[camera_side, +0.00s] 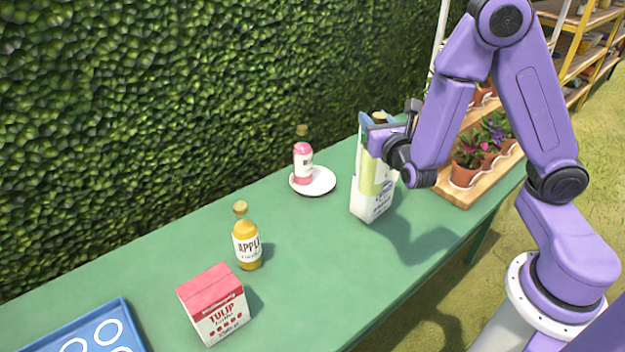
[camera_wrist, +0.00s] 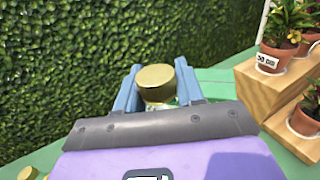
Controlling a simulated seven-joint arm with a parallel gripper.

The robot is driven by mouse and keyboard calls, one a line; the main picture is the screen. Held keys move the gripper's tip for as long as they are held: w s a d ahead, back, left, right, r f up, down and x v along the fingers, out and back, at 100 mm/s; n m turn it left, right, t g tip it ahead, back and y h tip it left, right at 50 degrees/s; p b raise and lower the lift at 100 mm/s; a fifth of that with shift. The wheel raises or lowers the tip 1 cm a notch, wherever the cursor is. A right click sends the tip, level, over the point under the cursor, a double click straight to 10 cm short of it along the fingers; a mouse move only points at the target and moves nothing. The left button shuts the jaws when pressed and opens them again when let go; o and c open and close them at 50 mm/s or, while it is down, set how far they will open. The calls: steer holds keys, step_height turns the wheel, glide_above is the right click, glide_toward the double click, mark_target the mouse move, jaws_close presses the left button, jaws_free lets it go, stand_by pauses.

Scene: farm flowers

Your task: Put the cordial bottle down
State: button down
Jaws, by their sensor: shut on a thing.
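The cordial bottle (camera_side: 371,174) is pale yellow-green with a gold cap. In the side view it is upright at the back right of the green table, overlapping a white and blue carton (camera_side: 371,208). My gripper (camera_side: 378,120) is shut on it near the top. In the wrist view the gold cap (camera_wrist: 155,82) shows between the two blue fingers (camera_wrist: 160,92). The bottle's body is mostly hidden there. Whether its base touches anything is hard to tell.
A pink bottle (camera_side: 303,167) stands on a white saucer (camera_side: 325,184). An apple bottle (camera_side: 247,246) and a red-and-white tulip carton (camera_side: 215,305) stand nearer. A blue tray (camera_side: 122,308) with white rings is front left. Potted plants (camera_side: 465,162) stand on a wooden stand at right. Mid-table is clear.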

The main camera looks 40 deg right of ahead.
steer(key=w+d+r+h, duration=0.1)
steer(key=w+d, duration=0.1)
steer(key=w, duration=0.9)
steer(key=w+d+r, duration=0.1)
steer(key=w+d, duration=0.2)
steer(key=w, duration=0.9)
step_height(320, 180, down, 17)
steer(key=shift+s+m, duration=0.15)
steer(key=shift+m, duration=0.25)
steer(key=shift+a+f, duration=0.15)
steer(key=shift+f, duration=0.1)
steer(key=c, duration=0.7)
jaws_free()
steer(key=shift+f, duration=0.15)
steer(key=v, duration=1.2)
steer(key=shift+r, duration=0.55)
